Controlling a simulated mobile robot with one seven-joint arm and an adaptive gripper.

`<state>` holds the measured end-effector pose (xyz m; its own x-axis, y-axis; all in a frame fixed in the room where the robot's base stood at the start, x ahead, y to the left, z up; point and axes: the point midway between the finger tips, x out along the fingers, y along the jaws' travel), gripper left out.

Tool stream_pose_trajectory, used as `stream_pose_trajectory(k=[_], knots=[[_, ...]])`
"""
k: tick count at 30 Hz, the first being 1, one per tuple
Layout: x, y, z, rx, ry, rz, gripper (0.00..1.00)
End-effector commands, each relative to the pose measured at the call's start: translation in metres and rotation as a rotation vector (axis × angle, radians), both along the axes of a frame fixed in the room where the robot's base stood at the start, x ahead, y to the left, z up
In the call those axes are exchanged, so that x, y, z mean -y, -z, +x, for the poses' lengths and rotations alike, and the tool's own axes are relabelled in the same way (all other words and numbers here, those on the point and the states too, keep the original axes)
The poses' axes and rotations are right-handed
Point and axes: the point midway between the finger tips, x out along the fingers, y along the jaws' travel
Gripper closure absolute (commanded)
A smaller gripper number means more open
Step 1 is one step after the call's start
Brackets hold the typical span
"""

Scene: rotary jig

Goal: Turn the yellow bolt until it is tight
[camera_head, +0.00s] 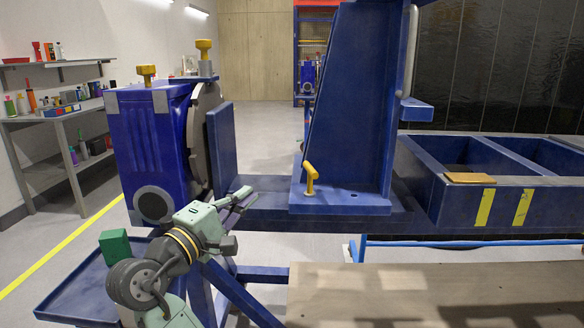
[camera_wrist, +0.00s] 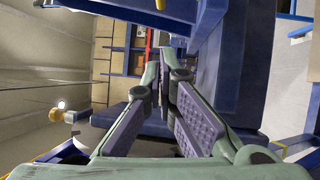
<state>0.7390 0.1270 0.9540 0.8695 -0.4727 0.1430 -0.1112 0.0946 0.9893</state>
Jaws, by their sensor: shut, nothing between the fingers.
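A yellow bolt with a bent, T-like head (camera_head: 310,178) stands on the blue base plate at the foot of the tall blue bracket. Two other yellow knob-headed bolts, a left one (camera_head: 147,75) and a taller one (camera_head: 204,50), stand on top of the blue gearbox unit. I cannot tell which one the task means. My gripper (camera_head: 243,197) is shut and empty, left of the T-headed bolt and apart from it, in front of the jig beam. In the wrist view my fingers (camera_wrist: 166,72) are close together. A yellow knob (camera_wrist: 56,115) shows there at left, away from the fingers.
The blue gearbox (camera_head: 155,150) and tall bracket (camera_head: 350,110) flank the blue beam. A wooden tabletop (camera_head: 430,295) lies at front right, a blue tray (camera_head: 75,295) at front left. Blue bins (camera_head: 480,195) stand right, shelves (camera_head: 45,125) left.

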Motion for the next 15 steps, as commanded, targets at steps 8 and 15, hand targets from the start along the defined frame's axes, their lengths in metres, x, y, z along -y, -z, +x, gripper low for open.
stream_pose_trajectory(k=[8, 15], knots=[[0.004, 0.0, 0.009, -0.06, 0.016, -0.097, 1.0], [0.027, -0.008, 0.05, -0.059, 0.016, -0.096, 1.0]])
